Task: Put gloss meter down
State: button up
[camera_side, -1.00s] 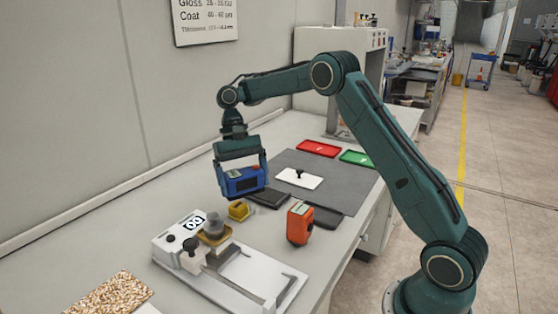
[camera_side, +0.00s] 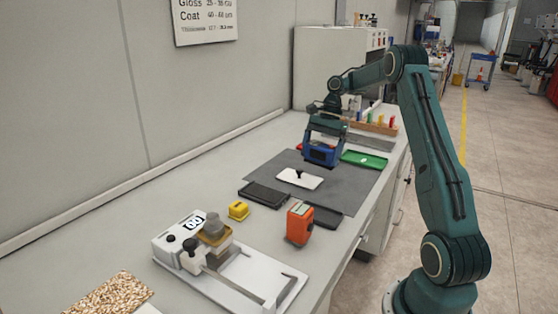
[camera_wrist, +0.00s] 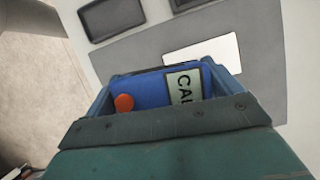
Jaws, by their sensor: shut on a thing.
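The gloss meter, which I take to be the blue box with an orange button and a "CAL" screen (camera_wrist: 145,92), is held in my gripper (camera_side: 321,150). In the side view the blue meter (camera_side: 320,156) appears over the far part of the grey mat (camera_side: 345,193), beyond the white panel with a black knob (camera_side: 299,179). Its height above the surface cannot be told. In the wrist view my gripper (camera_wrist: 160,88) has a jaw on each side of it. Two empty black trays (camera_side: 264,195) (camera_side: 322,217) lie at the mat's near edge.
Nearer are an orange device (camera_side: 300,223), a yellow block (camera_side: 238,210) and a white roller coater machine (camera_side: 225,262). The mat's near middle is bare.

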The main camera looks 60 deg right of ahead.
aim_at(333, 185)
jog(key=s+d+m+t, duration=0.1)
jog(key=s+d+m, duration=0.2)
jog(key=s+d, duration=0.1)
jog(key=shift+s+d, duration=0.15)
jog(key=shift+d, duration=0.65)
jog(key=shift+f, duration=0.15)
jog(key=shift+f, duration=1.9)
jog(key=shift+f, duration=0.1)
jog(key=shift+f, duration=1.9)
jog(key=shift+f, duration=0.1)
jog(key=o, duration=0.9)
jog(key=shift+f, duration=0.1)
